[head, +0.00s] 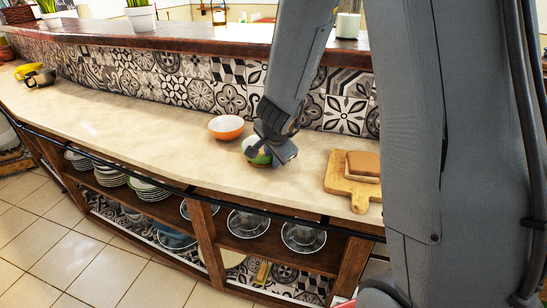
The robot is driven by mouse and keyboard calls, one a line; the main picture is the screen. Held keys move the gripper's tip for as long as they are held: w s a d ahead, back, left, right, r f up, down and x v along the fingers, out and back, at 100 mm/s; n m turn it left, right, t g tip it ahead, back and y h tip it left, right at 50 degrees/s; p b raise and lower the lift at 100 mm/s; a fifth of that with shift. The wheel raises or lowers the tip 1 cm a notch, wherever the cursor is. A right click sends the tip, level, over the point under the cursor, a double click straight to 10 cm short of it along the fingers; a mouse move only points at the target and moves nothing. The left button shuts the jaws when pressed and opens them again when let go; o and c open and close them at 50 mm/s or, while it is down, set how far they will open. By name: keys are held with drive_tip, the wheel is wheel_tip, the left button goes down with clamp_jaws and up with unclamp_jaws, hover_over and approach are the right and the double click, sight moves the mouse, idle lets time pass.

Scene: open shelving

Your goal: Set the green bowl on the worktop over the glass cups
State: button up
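The green bowl (256,155) is at the worktop (150,125), in the middle of the head view. It is small, green outside and light inside, and partly hidden by my gripper (272,150). My gripper points down at the bowl's right side and overlaps it. The fingertips are too small and covered to show whether they grip the bowl, and I cannot tell if the bowl rests on the worktop. I cannot make out glass cups on the shelves below; round clear or silvery items (303,237) show there.
An orange bowl (226,128) stands close behind and left of the green bowl. Yellow (28,70) and dark (40,78) cups stand far left. The worktop between is clear. Stacked plates (148,188) sit on the shelf below.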

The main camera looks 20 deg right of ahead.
drive_tip(key=shift+r, duration=0.1)
drive_tip(key=shift+s+r+p, duration=0.1)
drive_tip(key=shift+r+p, duration=0.15)
drive_tip(key=shift+p, duration=0.1)
drive_tip(key=p+v, duration=0.7)
drive_tip(key=v, duration=0.4)
drive_tip(key=s+r+n+g+y, duration=0.1)
drive_tip(key=s+n+g, duration=0.3)
drive_tip(key=s+n, duration=0.9)
drive_tip(key=s, duration=0.4)
drive_tip(key=shift+d+r+n+g, duration=0.2)
drive_tip(key=shift+d+n+g, duration=0.05)
drive_tip(key=shift+n+g, duration=0.05)
wheel_tip(320, 180, down, 2)
drive_tip(key=shift+f+b, duration=0.2)
drive_tip(key=shift+b, duration=0.7)
